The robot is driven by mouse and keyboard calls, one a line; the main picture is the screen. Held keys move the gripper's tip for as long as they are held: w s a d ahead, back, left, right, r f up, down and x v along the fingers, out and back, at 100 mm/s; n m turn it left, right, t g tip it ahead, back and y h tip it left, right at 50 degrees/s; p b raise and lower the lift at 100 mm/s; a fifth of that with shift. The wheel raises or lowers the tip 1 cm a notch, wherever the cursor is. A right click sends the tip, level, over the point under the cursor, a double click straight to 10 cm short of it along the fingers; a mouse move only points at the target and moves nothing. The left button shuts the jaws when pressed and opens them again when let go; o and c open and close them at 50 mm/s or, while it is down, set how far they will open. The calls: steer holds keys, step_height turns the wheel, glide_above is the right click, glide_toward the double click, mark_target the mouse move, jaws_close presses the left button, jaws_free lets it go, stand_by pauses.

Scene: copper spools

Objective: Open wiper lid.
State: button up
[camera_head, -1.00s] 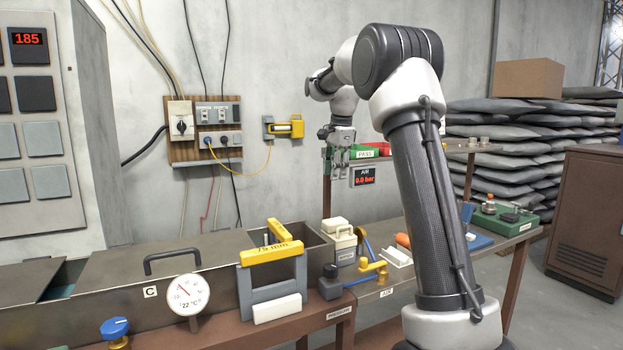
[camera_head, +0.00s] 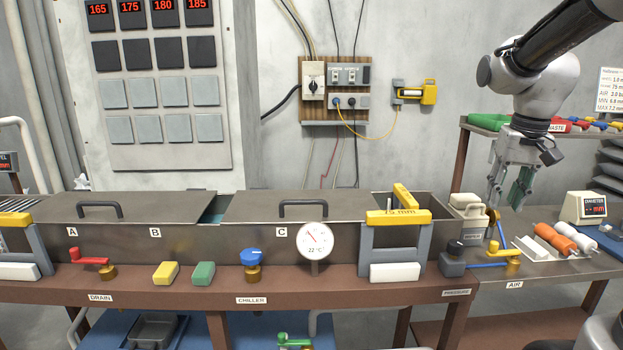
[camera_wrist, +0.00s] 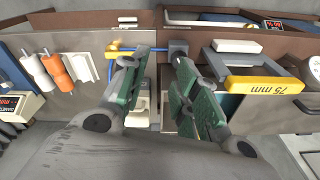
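The lid looks shut. My gripper (camera_head: 509,190) hangs to the right of the box, pointing down, with its green-padded fingers apart and nothing between them. In the wrist view my gripper (camera_wrist: 160,82) is also open. Part of a cream surface (camera_wrist: 141,112) shows beside the left finger, which hides the rest of it.
A yellow-topped 75 mm frame (camera_head: 399,217) stands left of the box. A yellow valve (camera_head: 503,252), a blue hose, a white holder (camera_head: 535,250) and orange and white spools (camera_head: 553,238) lie in front and right. A dial gauge (camera_head: 314,239) stands further left.

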steer(key=s+a+f+n+t, duration=0.1)
steer(key=s+a+f+n, duration=0.1)
steer(key=s, duration=1.3)
steer(key=shift+s+a+t, duration=0.25)
steer(key=shift+a+t, duration=0.05)
steer(key=shift+a, duration=0.2)
steer(key=shift+s+a+r+n+t, duration=0.25)
steer(key=shift+s+r+n+t, duration=0.15)
steer(key=shift+s+r+t, duration=0.15)
steer(key=shift+c, duration=0.8)
steer(key=shift+w+r, duration=0.1)
steer(key=shift+r, duration=0.15)
jaws_close()
steer(key=m+t, duration=0.3)
steer(key=m, duration=3.2)
glide_toward(479, 220)
steer(key=shift+m, duration=0.4)
steer(key=x, duration=0.6)
steer(key=shift+w+d+f, duration=0.1)
